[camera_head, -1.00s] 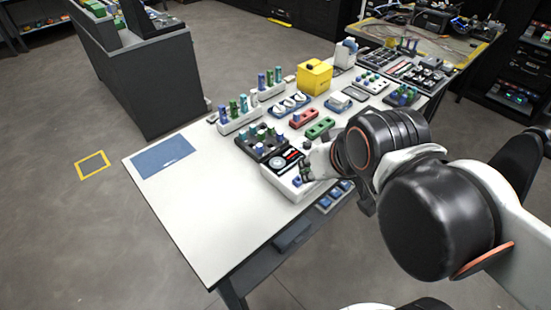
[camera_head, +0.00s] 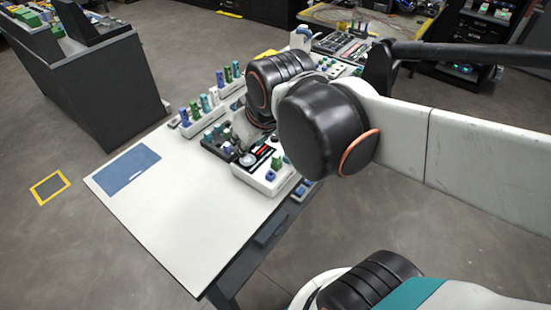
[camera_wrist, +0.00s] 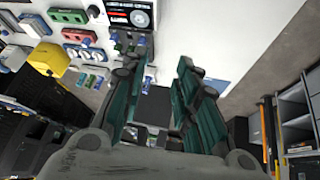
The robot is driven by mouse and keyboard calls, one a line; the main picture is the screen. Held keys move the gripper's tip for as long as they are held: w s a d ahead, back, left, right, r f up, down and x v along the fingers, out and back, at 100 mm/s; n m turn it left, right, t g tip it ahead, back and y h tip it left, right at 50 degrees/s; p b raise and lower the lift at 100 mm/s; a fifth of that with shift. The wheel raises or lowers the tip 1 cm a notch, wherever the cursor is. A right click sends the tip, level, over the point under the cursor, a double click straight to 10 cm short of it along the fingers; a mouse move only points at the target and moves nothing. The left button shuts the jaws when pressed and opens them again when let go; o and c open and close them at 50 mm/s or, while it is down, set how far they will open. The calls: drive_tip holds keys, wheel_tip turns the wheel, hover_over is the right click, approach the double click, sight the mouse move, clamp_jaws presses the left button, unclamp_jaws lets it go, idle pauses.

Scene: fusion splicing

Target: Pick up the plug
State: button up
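I cannot tell for certain which small piece is the plug. A green block (camera_head: 277,163) and a small blue piece (camera_head: 270,175) stand on the white device (camera_head: 246,174) with a dark screen, at the table's right edge. The device shows at the top of the wrist view (camera_wrist: 167,9), with small green and blue pieces below its screen. My gripper (camera_wrist: 157,68) has its two teal-and-black fingers spread, with nothing seen between them. The fingers point toward the table edge near the device. In the head view my arm links hide the gripper.
The white table (camera_head: 190,225) has a blue mat (camera_head: 128,170) and a bare front area. Racks of coloured cylinders (camera_head: 202,115) stand behind the device. A yellow box (camera_wrist: 48,59) and red and green blocks show in the wrist view. A dark cabinet (camera_head: 110,85) stands at left.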

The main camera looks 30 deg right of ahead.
drive_tip(key=w+d+f+n+g+p, duration=0.2)
drive_tip(key=w+d+n, duration=0.15)
drive_tip(key=w, duration=0.45)
drive_tip(key=m+g+p, duration=0.1)
drive_tip(key=g+p, duration=0.2)
drive_tip(key=g, duration=0.1)
approach(276, 155)
wheel_tip(276, 155, down, 10)
drive_tip(key=b, duration=0.5)
drive_tip(key=shift+w+d+f, duration=0.1)
drive_tip(key=shift+f, duration=0.15)
drive_tip(key=shift+c, duration=0.5)
drive_tip(key=c, duration=0.6)
